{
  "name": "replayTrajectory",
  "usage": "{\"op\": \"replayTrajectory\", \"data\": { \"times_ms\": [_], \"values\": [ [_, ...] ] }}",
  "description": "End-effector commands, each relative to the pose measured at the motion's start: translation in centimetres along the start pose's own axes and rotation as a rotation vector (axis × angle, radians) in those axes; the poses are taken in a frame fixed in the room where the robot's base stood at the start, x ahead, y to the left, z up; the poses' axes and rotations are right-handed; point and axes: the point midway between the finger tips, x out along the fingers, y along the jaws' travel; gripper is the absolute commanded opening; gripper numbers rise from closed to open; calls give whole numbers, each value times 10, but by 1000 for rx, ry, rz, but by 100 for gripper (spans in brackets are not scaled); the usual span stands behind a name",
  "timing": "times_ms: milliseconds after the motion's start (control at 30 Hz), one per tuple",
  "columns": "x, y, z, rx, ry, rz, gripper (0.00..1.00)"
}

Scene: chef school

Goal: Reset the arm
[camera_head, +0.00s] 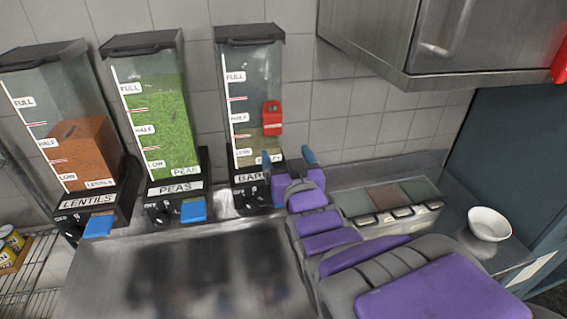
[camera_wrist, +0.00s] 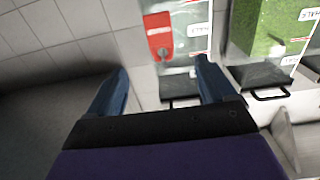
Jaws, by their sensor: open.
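My gripper (camera_head: 288,158) is open and empty, with its two blue fingers spread apart in front of the barley dispenser (camera_head: 250,105). It also shows in the wrist view (camera_wrist: 157,92). My purple and grey arm reaches forward from the lower right, over the steel counter. A red tag-like item (camera_head: 271,118) is at the front of the barley dispenser. In the wrist view the red item (camera_wrist: 159,36) is beyond the fingers, apart from them. The lower front of the barley dispenser is partly hidden by my gripper.
A peas dispenser (camera_head: 165,125) and a lentils dispenser (camera_head: 85,150) stand to the left. A lidded container set (camera_head: 388,205) and a white bowl (camera_head: 489,224) are on the right. A steel cabinet (camera_head: 450,45) hangs above. Cans (camera_head: 10,240) sit on a rack at far left.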

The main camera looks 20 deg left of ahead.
Motion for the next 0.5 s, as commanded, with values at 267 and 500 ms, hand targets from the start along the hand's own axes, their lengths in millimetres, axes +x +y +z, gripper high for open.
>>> {"op": "replayTrajectory", "data": {
  "times_ms": [267, 500],
  "values": [
    [-22, 0, 2, 1, 3, -1, 84],
    [-31, 0, 2, 0, -4, 2, 84]
  ]
}}
